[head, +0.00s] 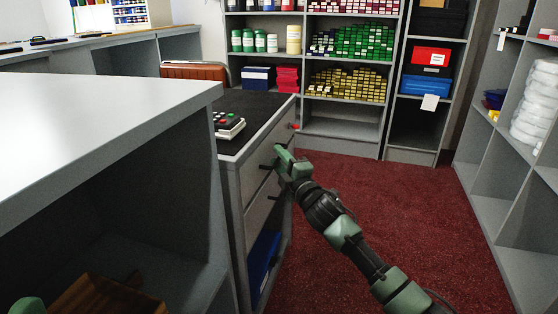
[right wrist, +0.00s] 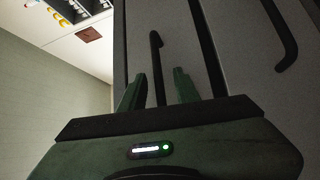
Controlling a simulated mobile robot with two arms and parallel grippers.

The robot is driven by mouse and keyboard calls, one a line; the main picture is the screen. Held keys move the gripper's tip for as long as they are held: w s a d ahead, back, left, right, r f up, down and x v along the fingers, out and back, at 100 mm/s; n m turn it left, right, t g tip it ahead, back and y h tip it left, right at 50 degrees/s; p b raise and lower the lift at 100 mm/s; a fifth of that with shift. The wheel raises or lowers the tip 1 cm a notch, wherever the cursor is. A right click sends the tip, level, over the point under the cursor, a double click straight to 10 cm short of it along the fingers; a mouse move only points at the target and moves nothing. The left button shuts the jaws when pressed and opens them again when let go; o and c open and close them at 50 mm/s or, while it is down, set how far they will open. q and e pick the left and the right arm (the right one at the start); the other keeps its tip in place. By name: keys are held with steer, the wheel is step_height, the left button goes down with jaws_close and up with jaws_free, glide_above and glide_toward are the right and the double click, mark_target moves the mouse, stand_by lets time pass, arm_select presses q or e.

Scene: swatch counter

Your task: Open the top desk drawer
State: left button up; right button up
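The grey desk (head: 232,170) stands in the middle of the head view, with a dark top and drawers on its right-hand face. The top drawer front (right wrist: 178,35) looks closed, with a dark bar handle (right wrist: 156,60). My right gripper (head: 279,155) is at this front in the head view. In the right wrist view its two green fingers (right wrist: 157,92) are apart, one each side of the handle's near end; I cannot tell whether they touch it. A lower drawer's handle (right wrist: 287,45) is at the right there.
A device with coloured buttons (head: 228,125) sits on the desk. A blue bin (head: 262,265) is low in the desk. A white-topped counter (head: 90,115) stands at left. Shelves (head: 345,125) line the back and right. Red carpet (head: 400,200) is clear right of the desk.

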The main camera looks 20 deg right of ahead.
jaws_close()
stand_by(1.4)
